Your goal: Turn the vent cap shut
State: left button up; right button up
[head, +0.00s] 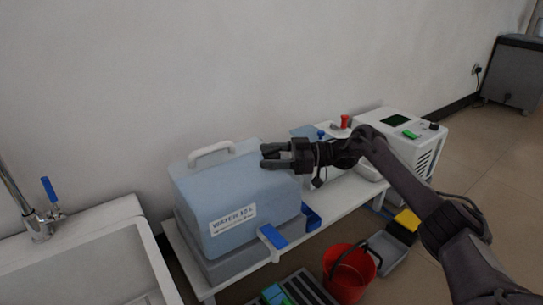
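A pale blue water container (240,195) with a white carrying handle (211,151) and a "WATER 10 L" label stands on a low white bench. My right gripper (264,156) comes in from the right and points left over the container's top right part. Its two dark fingers show a small gap between them. I cannot make out the vent cap; it may be hidden by the gripper. Whether the fingers touch or hold anything there is too small to tell. My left gripper is not in view.
A blue tap lever (272,237) sits at the container's lower front. A sink (75,265) with a faucet (40,222) is at the left. A white machine (405,140) stands at the right. A red bucket (346,275) is on the floor in front.

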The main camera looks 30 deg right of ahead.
jog(key=shift+s+d, duration=0.15)
jog(key=shift+d, duration=0.2)
jog(key=p+v, duration=0.2)
jog(key=v, duration=0.4)
jog(key=shift+s+d, duration=0.25)
jog(key=shift+d, duration=0.25)
